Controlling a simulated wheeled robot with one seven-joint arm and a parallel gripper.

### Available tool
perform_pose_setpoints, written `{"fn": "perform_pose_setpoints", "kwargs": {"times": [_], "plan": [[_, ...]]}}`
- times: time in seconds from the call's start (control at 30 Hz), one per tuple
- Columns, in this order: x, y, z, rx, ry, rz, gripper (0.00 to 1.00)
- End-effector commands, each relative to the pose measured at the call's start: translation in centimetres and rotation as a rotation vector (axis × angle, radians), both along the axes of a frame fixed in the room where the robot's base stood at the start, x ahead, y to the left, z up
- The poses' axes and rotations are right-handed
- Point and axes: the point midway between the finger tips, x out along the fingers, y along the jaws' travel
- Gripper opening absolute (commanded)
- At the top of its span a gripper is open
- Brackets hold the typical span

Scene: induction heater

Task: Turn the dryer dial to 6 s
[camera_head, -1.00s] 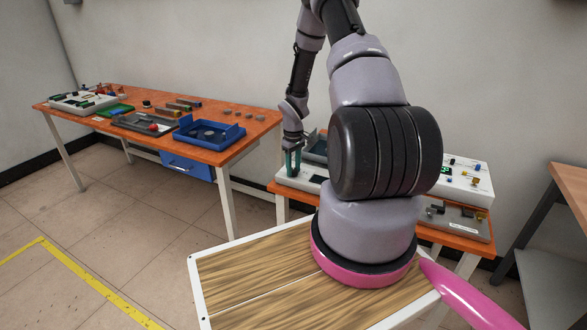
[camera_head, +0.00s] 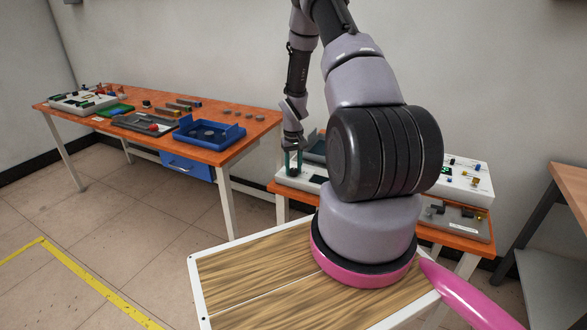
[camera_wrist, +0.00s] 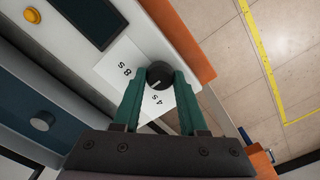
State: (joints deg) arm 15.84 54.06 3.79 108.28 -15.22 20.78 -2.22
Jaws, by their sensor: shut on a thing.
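The dryer dial (camera_wrist: 160,75) is a small black round knob with a light pointer mark, on a white label card (camera_wrist: 122,62). "8 S" reads to its left and "4 S" below it in the wrist view. I cannot read a 6 s mark there. My gripper (camera_wrist: 159,78) has its two green fingers on either side of the dial, shut on it. In the head view my gripper (camera_head: 293,163) points down at the white dryer unit (camera_head: 313,183) on the orange bench; the dial is too small to make out there.
The unit also has a dark screen (camera_wrist: 88,20) and a yellow-orange button (camera_wrist: 32,15). A blue-grey device with a grey knob (camera_wrist: 42,120) lies to the left in the wrist view. A white panel with small parts (camera_head: 465,180) stands at the bench's right.

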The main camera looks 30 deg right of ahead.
Motion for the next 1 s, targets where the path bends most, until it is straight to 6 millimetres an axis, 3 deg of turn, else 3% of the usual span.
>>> {"fn": "perform_pose_setpoints", "kwargs": {"times": [0.23, 0.27, 0.3, 0.33, 0.73, 1.0], "plan": [[0.0, 0.0, 0.0, 0.000, 0.000, 0.000, 0.00], [0.0, 0.0, 0.0, 0.000, 0.000, 0.000, 0.49], [0.0, 0.0, 0.0, 0.000, 0.000, 0.000, 0.65], [0.0, 0.0, 0.0, 0.000, 0.000, 0.000, 0.72], [0.1, 0.0, 0.7, 0.000, -0.002, 0.001, 0.72], [0.1, -0.1, 5.7, -0.002, -0.005, 0.000, 0.72]]}}
